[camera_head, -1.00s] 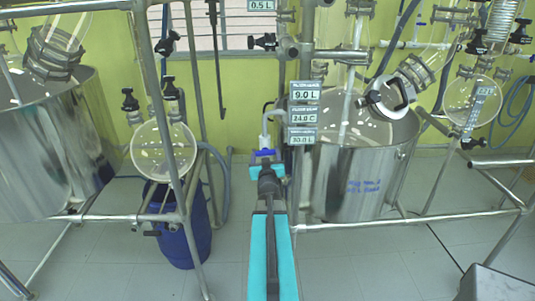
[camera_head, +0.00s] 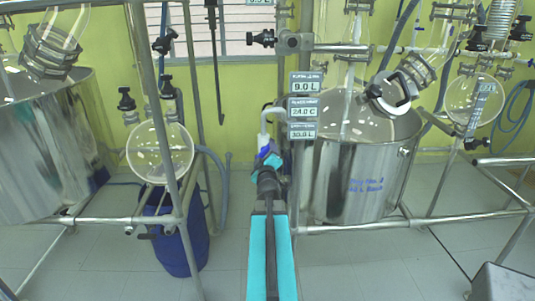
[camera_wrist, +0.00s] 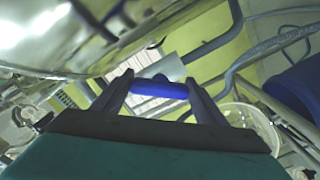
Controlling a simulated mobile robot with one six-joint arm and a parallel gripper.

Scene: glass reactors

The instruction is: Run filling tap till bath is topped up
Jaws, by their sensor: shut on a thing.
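My gripper (camera_head: 268,160) is shut on this handle, one finger at each end of the bar. The tag above the bath (camera_head: 304,84) reads 9.0 L, and those below read 24.0 C and 30.0 L. The water level is hard to make out.
A second steel vessel (camera_head: 45,150) stands at the left. A round glass flask (camera_head: 160,152) and a blue drum (camera_head: 178,240) stand between it and my arm. Metal frame rails (camera_head: 370,226) run low on both sides.

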